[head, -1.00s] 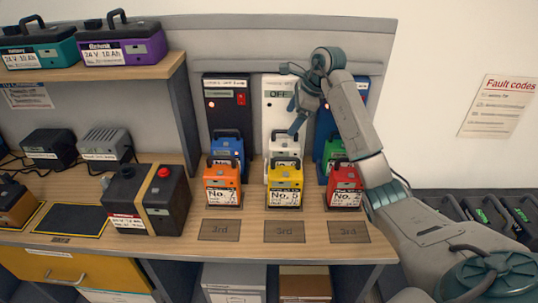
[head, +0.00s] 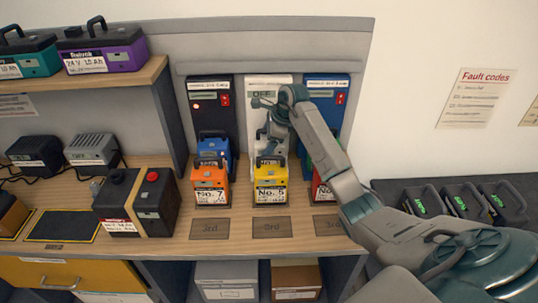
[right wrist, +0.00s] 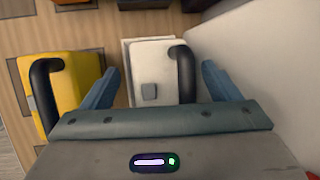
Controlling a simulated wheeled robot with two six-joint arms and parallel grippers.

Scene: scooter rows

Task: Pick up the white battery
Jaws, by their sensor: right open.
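The white battery (right wrist: 148,62) stands in the middle column, in front of the white charger (head: 283,88) and behind the yellow battery (head: 270,190). In the head view the yellow battery and my gripper hide most of it. In the right wrist view its pale top and black handle (right wrist: 185,75) lie between my two blue fingers. My right gripper (right wrist: 163,88) is open and empty above it, one finger on each side. The left finger is in the gap beside the yellow battery, which also shows there (right wrist: 75,90). My left gripper is not in view.
An orange battery (head: 210,190) and a blue one (head: 212,150) stand left of the middle column. A red battery (head: 320,190) on the right is partly behind my arm. A black unit (head: 135,210) stands further left. The front strip of bench is clear.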

